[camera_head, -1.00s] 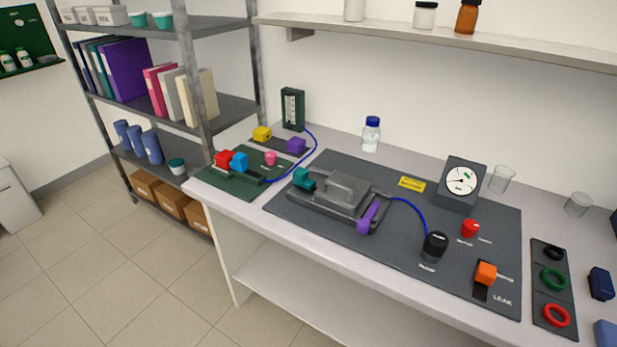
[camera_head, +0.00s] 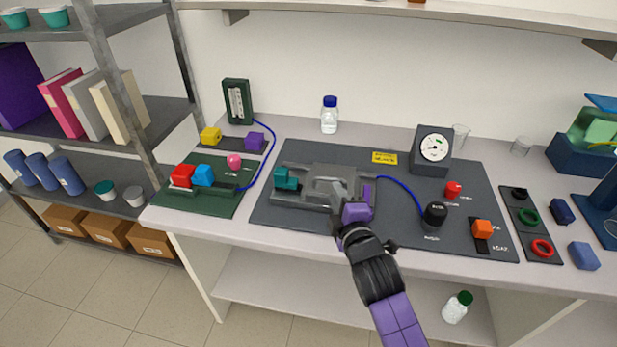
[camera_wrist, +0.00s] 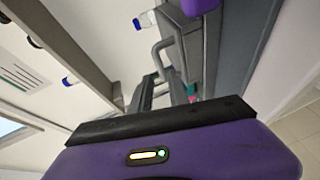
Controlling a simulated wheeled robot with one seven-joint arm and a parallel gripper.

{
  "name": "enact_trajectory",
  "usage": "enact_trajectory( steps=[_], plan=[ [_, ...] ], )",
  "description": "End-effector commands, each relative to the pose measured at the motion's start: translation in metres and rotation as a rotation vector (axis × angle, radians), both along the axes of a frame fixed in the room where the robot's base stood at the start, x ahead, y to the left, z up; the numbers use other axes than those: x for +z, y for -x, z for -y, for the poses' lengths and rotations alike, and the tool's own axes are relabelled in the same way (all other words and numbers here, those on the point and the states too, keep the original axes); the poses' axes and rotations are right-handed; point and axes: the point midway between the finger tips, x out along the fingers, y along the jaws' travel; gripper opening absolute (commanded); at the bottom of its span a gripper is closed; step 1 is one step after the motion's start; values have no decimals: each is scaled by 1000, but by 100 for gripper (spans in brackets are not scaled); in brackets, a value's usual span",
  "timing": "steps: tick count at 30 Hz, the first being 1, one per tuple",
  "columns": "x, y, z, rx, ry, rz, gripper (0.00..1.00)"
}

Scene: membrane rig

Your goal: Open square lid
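The square lid (camera_head: 322,172) is a grey plate with a raised bar handle, on a grey rig on the dark mat. It lies flat and looks closed. A teal clamp (camera_head: 286,179) sits at its left end and a purple latch (camera_head: 367,194) at its right end. My gripper (camera_head: 338,192) is in front of the lid's right part, and its purple body covers some of the rig's front edge. In the wrist view the fingers (camera_wrist: 162,92) are apart with nothing seen between them. The handle (camera_wrist: 163,48) shows beyond them; contact cannot be told.
A blue tube runs from the rig to a black knob (camera_head: 434,214). A green board (camera_head: 215,204) with coloured blocks lies to the left. A shelf overhangs the back.

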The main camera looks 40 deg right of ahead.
Motion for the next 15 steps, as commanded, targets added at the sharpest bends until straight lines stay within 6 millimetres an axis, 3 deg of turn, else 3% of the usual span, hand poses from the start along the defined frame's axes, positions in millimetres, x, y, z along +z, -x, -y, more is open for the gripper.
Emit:
enact_trajectory(
  steps=[7,15],
  plan=[
    [-2,-8,5,7,46,-36,22],
    [-9,-43,25,6,46,-35,22]
  ],
)
